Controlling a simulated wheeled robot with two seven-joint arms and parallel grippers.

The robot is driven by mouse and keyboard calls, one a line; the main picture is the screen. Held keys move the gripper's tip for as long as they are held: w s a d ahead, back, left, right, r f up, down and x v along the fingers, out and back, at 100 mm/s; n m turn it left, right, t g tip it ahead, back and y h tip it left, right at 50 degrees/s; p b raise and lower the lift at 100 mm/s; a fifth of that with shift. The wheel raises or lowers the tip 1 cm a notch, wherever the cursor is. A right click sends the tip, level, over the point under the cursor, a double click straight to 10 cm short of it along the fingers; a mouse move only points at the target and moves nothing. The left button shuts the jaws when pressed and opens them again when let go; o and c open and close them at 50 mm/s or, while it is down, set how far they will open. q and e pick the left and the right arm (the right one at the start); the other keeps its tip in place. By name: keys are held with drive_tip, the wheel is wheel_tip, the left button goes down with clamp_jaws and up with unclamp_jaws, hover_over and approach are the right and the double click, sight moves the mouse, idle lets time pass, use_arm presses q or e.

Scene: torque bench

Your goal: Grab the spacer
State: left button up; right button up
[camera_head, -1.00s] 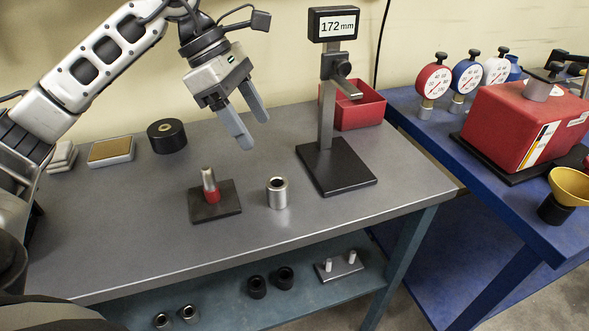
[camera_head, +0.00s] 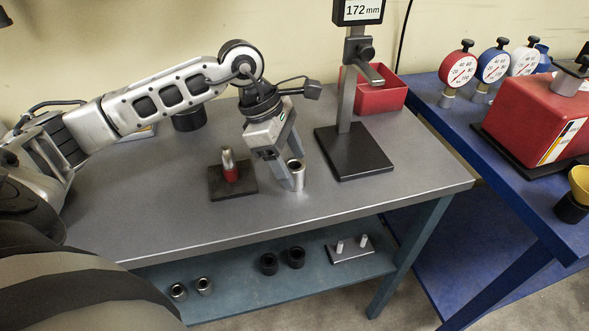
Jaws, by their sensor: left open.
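The spacer, a short silver metal sleeve with a dark bore (camera_head: 298,178), stands upright on the grey bench top (camera_head: 210,225). My left gripper (camera_head: 294,168) is open and low at the spacer, with its fingers pointing down. One finger is in front and to the left of the spacer, and the other reaches behind its top. Whether the fingers touch it I cannot tell. My right gripper is not in view.
A dark plate with a red-collared metal post (camera_head: 229,172) stands just left of the spacer. A height gauge reading 172 mm (camera_head: 350,150) stands to its right, with a red bin (camera_head: 380,95) behind. Several dark and metal sleeves (camera_head: 269,263) lie on the lower shelf.

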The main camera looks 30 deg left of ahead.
use_arm(q)
drive_tip(key=shift+w+d+f, duration=0.1)
drive_tip(key=shift+d+f, duration=0.15)
drive_tip(key=shift+f, duration=0.35)
drive_tip(key=shift+w+d+f, duration=0.1)
drive_tip(key=shift+d+f, duration=0.05)
drive_tip(key=shift+f, duration=0.4)
drive_tip(key=c, duration=1.3)
drive_tip(key=shift+r, duration=0.1)
drive_tip(key=shift+c, duration=0.2)
